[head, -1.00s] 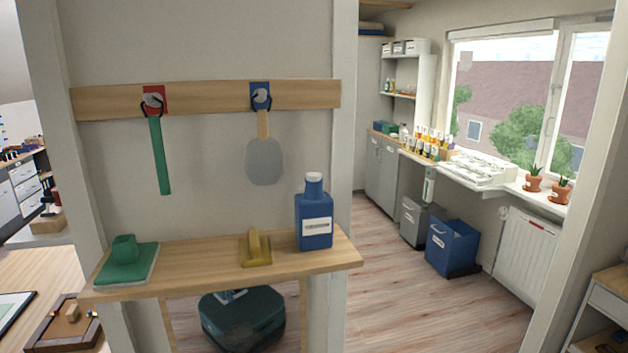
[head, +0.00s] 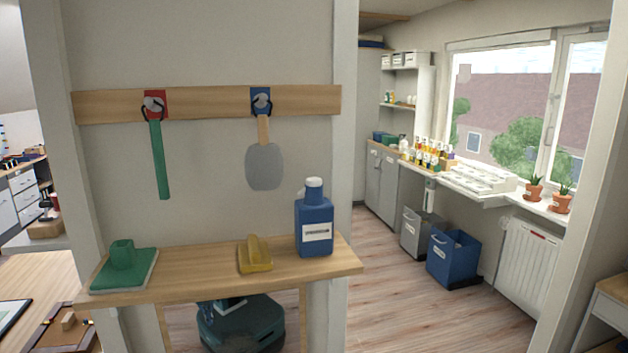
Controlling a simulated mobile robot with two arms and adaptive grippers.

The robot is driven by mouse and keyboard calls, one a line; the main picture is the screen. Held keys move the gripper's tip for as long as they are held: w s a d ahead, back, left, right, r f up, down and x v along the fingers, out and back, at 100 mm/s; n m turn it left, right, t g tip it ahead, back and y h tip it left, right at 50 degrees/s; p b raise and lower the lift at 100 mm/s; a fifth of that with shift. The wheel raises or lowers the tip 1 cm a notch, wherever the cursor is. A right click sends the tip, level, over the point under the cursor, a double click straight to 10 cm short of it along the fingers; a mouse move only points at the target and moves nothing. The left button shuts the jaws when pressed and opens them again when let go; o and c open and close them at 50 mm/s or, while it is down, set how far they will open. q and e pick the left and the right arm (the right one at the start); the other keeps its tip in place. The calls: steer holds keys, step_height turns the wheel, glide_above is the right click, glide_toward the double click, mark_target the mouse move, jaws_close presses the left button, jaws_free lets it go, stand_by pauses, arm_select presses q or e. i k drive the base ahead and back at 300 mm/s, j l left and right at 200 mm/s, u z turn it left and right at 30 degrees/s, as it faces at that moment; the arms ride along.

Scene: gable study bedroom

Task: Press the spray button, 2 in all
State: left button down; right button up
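The label is too small to read. I cannot make out a distinct spray button on it. Neither of my grippers shows in the head view.
The shelf also holds a green block-handled tool (head: 124,268) and a yellow tool (head: 255,255). A green-handled tool (head: 159,160) and a grey paddle (head: 264,166) hang above. A dark green device (head: 241,325) sits below. Floor is clear at right, before blue (head: 453,258) and grey bins (head: 420,234).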

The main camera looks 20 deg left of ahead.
mark_target(310, 182)
steer(key=i+l, duration=0.25)
steer(key=l, duration=0.15)
steer(key=i+l, duration=0.2)
steer(key=l, duration=0.25)
steer(key=u, duration=1.6)
